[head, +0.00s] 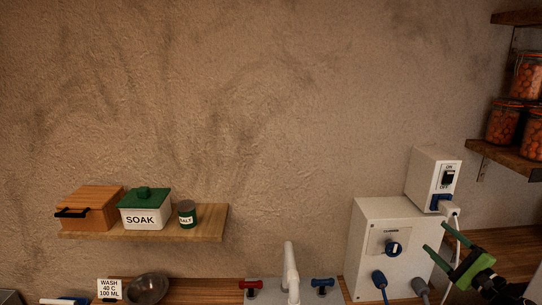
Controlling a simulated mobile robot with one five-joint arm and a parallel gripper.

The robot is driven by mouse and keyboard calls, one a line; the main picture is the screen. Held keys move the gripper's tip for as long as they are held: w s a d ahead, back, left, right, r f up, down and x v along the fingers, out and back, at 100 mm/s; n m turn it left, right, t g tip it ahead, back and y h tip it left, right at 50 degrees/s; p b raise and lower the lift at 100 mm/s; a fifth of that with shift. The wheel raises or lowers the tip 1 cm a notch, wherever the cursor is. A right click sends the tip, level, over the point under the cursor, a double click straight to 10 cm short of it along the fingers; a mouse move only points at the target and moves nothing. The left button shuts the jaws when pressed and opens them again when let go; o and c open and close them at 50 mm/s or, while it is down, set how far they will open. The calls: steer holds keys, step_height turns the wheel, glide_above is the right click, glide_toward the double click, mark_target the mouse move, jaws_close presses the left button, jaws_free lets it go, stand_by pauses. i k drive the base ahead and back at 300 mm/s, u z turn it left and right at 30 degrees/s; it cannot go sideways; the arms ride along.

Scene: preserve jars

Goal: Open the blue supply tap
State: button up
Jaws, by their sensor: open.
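The blue supply tap (322,283) is low in the head view, on a pale base right of the white spout (290,268). Its handle shows as a short blue bar lying crosswise. A matching red tap (250,285) is left of the spout. My gripper (437,252) is at the lower right, green, with its two fingers apart and nothing seen between them. It is well right of the blue tap, in front of the white box's right edge.
A white box (375,215) with a dial and plugs stands between the blue tap and my gripper. A smaller switch box (425,165) sits above it, with a white cable hanging near my gripper. A wall shelf (215,228) is at left; jars (503,122) stand on shelves at right.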

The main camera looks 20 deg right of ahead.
mark_target(395, 248)
steer(key=k, duration=1)
